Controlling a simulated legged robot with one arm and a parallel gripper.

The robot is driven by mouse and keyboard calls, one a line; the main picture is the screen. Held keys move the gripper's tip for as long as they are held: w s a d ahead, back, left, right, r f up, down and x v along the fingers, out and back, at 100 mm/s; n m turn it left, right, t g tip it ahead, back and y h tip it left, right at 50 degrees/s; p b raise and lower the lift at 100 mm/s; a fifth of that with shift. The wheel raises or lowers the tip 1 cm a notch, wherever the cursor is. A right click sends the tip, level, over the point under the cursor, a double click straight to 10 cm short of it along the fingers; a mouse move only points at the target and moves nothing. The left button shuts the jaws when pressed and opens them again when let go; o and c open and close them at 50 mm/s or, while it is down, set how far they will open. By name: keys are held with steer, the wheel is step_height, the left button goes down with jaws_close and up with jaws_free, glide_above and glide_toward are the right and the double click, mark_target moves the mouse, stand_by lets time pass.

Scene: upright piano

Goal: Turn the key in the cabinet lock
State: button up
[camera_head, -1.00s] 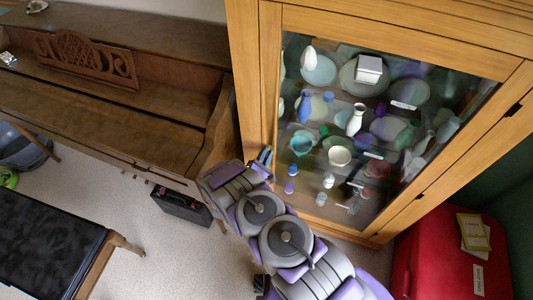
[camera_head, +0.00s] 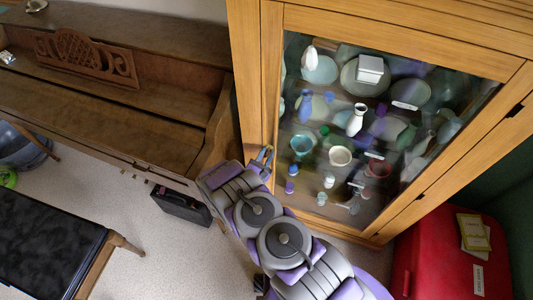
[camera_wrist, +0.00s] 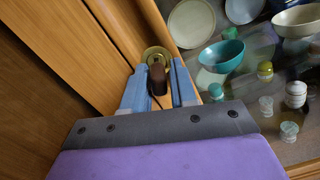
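The cabinet (camera_head: 270,80) is wooden with a glass door; it also shows in the wrist view (camera_wrist: 75,50). A round brass lock (camera_wrist: 157,53) sits on the door frame in the wrist view. A dark brown key (camera_wrist: 157,78) stands out from the lock. My gripper (camera_wrist: 160,72) has its two blue fingers on either side of the key, apart, with a small gap visible beside the key. In the head view my gripper (camera_head: 262,158) is at the door's left frame, and lock and key are too small to tell.
Dishes and vases, such as a white vase (camera_head: 356,120), stand behind the glass. A piano (camera_head: 110,110) is at the left, a black case (camera_head: 181,206) on the floor, a bench (camera_head: 50,240) at lower left and a red chest (camera_head: 450,255) at right.

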steer(key=o, duration=0.4)
steer(key=shift+r, duration=0.1)
steer(key=shift+v, duration=3.5)
steer(key=shift+d, duration=0.15)
